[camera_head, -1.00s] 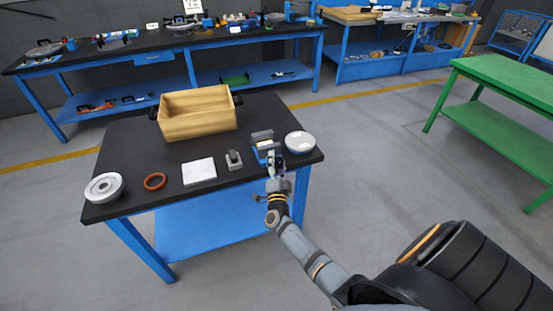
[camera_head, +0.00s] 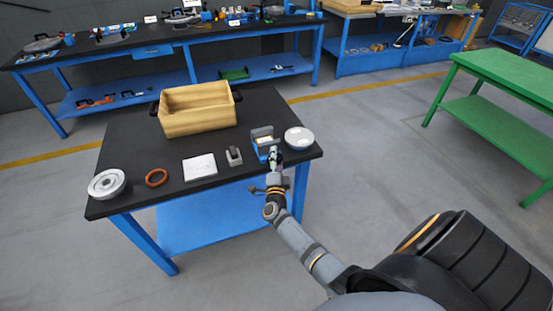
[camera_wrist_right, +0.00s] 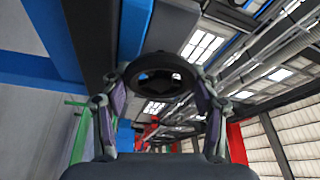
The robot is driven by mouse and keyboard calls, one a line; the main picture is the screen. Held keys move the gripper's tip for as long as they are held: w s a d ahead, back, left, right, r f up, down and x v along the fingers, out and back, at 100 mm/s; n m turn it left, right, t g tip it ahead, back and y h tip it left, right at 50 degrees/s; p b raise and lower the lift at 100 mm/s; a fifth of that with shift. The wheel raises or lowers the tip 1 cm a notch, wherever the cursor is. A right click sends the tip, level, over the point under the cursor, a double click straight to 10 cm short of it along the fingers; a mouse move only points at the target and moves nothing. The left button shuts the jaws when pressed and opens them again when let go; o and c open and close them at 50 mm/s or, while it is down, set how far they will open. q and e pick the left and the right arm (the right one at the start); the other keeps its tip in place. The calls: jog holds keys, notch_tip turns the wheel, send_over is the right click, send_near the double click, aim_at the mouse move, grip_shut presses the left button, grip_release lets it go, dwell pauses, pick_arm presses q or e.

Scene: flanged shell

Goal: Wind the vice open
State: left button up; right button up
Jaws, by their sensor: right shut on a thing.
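The blue and grey vice (camera_head: 261,146) stands at the front right edge of the black-topped table (camera_head: 140,153). My right gripper (camera_head: 275,160) is at the vice's front side, reaching up from the table's front edge. In the right wrist view, my right gripper (camera_wrist_right: 160,88) has its two fingers on either side of a dark round handwheel (camera_wrist_right: 165,62) and is shut on it. The large blue shape behind the wheel in that view is partly cut off. The gap between the vice jaws is too small to judge. My left gripper is not in view.
A round grey-white lidded part (camera_head: 299,138) stands close right of the vice. A small grey block (camera_head: 234,156), a white plate (camera_head: 200,167), an orange ring (camera_head: 156,177) and a flanged grey disc (camera_head: 107,184) lie to the left. A wooden box (camera_head: 197,112) stands behind.

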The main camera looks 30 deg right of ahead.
jog(key=o, duration=1.2)
jog(key=v, duration=0.8)
